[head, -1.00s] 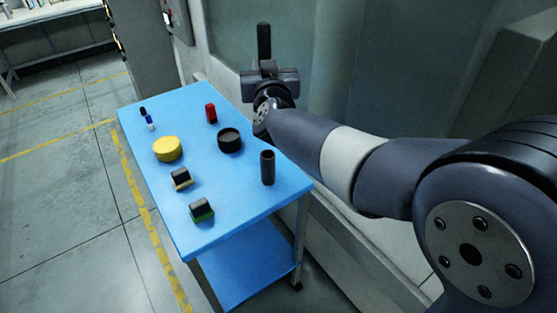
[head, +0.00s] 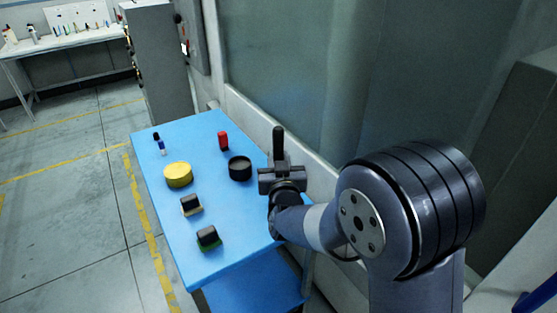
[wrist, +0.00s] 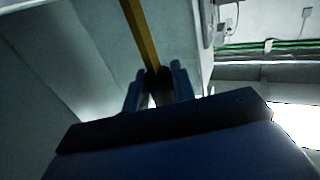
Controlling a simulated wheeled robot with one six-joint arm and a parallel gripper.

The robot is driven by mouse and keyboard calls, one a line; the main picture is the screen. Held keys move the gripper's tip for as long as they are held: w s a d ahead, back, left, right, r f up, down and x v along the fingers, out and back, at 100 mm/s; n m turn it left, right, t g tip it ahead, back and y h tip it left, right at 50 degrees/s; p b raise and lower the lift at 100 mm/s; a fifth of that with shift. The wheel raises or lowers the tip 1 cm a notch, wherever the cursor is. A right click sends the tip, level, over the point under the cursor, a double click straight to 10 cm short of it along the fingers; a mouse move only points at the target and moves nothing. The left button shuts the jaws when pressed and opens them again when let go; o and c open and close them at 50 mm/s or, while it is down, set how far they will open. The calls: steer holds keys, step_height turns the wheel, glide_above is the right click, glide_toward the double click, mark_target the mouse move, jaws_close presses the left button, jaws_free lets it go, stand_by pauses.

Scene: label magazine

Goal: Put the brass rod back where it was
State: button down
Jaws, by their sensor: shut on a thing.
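My gripper (head: 280,180) is near the right edge of the blue table and is shut on a dark rod (head: 278,143), which stands up above the jaws with a rounded top. In the wrist view, the two fingers (wrist: 158,90) close around a dark piece, mostly hidden. A yellow strip (wrist: 140,35) runs from there to the top edge; I cannot tell whether it is part of the held thing or lies behind it. The held rod looks dark, not brass, in the head view.
The blue table (head: 215,220) carries a yellow round thing (head: 178,174), a black round dish (head: 240,168), a red cylinder (head: 223,141), a small blue-and-white piece (head: 159,143) and two dark blocks (head: 191,204). A wall stands along its right side.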

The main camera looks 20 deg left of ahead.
steer(key=shift+f, duration=0.1)
steer(key=c, duration=1.2)
jaws_free()
steer(key=shift+o, duration=0.2)
steer(key=b+v, duration=0.2)
steer(key=v, duration=1)
